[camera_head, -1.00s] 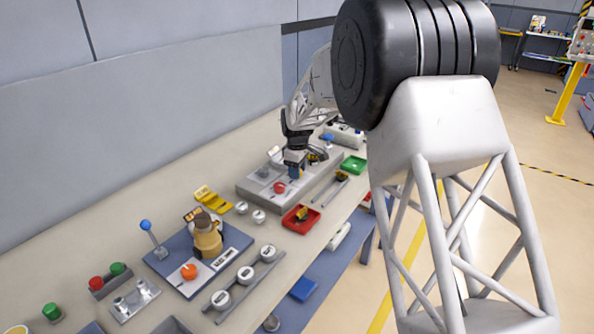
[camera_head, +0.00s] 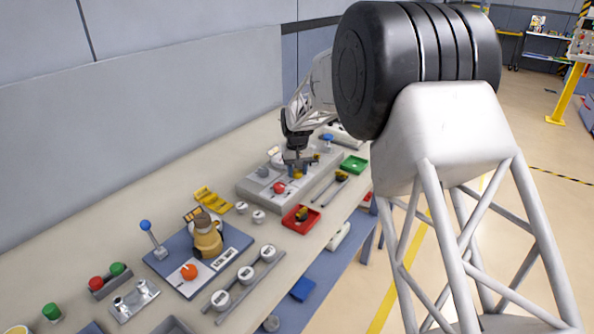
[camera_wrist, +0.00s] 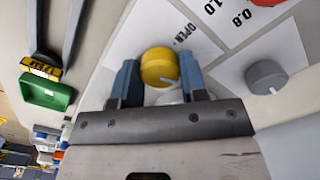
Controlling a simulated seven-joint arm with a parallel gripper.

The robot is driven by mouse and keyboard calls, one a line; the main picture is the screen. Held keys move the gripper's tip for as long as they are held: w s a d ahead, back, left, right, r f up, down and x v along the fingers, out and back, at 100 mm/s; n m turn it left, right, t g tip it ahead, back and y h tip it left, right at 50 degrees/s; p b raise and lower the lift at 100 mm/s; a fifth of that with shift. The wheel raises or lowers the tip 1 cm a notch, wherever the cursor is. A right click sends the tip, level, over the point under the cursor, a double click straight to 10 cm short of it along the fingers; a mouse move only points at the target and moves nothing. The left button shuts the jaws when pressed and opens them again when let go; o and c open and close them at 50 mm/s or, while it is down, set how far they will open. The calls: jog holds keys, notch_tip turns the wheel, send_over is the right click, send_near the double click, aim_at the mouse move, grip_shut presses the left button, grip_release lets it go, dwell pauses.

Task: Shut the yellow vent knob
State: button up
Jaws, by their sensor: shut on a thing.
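The yellow vent knob (camera_wrist: 158,66) sits on a white plate marked OPEN in the wrist view. A light pointer mark shows on its near side, aimed to the lower right. My gripper (camera_wrist: 160,80) is shut on the knob, one blue finger on each side of it. In the head view my gripper (camera_head: 298,166) is over the grey panel block (camera_head: 252,190), and a bit of the yellow knob (camera_head: 298,174) shows at its fingers. Any other lettering around the knob is hidden by the fingers and gripper body.
A grey knob (camera_wrist: 266,77) is close on the right in the wrist view, with a red knob (camera_head: 279,188) nearby. A green tray (camera_head: 354,166) and a red tray (camera_head: 300,219) stand beside the block. A brown-yellow jug-like object (camera_head: 207,238) is further left.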

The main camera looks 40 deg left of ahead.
aim_at(297, 170)
jog(key=shift+m, duration=1.2)
jog(key=o, duration=0.9)
jog(key=shift+r, duration=0.15)
jog(key=shift+r, duration=3.8)
